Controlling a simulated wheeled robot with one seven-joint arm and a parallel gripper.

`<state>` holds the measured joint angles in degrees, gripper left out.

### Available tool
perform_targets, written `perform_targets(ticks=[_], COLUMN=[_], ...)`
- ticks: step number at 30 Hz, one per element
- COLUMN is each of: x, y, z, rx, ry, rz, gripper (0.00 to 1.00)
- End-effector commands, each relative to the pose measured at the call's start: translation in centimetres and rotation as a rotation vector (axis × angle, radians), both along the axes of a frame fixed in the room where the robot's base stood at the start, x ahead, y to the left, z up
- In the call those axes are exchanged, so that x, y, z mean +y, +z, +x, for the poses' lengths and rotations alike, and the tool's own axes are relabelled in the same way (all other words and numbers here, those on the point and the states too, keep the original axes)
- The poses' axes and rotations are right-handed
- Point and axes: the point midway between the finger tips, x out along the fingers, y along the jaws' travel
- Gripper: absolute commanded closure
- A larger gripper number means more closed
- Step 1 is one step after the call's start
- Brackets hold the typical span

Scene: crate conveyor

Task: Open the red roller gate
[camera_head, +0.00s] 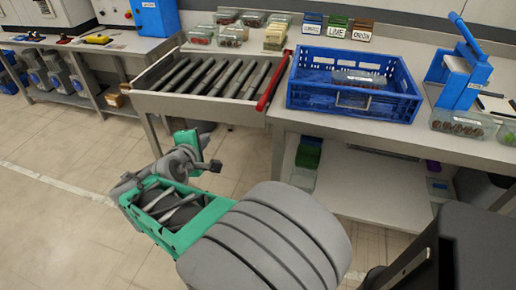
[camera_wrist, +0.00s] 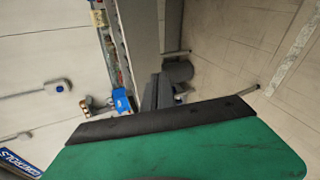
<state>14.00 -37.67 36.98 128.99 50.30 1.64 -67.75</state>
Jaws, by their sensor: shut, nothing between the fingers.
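The red roller gate (camera_head: 273,82) is a slim red bar along the right end of the grey roller conveyor (camera_head: 204,76). It slants between the rollers and the table with the blue crate, with its near end at the conveyor's front corner. My gripper (camera_head: 213,166) is shut and empty, low in front of the conveyor, below and to the left of the gate and apart from it. In the wrist view, a green and black part of my gripper (camera_wrist: 165,122) fills the bottom. I cannot make out the gate there.
A blue crate (camera_head: 297,101) with a clear pack inside stands right of the gate. A blue press (camera_head: 462,80) stands farther right on the table. Clear packs line the back behind the rollers. A shelf (camera_head: 365,192) sits under the table. Open floor lies to the left.

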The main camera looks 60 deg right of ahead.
Motion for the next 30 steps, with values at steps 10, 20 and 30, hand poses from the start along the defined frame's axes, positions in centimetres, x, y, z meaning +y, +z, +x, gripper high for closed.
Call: perform_targets(ticks=[10,20,30], x=[-6.7,-9.0,-16.2], y=[-7.4,-5.6,-4.1], z=[-8.5,-8.8,-8.1], rx=[0.933,1.075,1.069], ry=[-0.054,-0.066,-0.067], rz=[-0.757,-0.829,-0.83], gripper=[1.0,1.0,1.0])
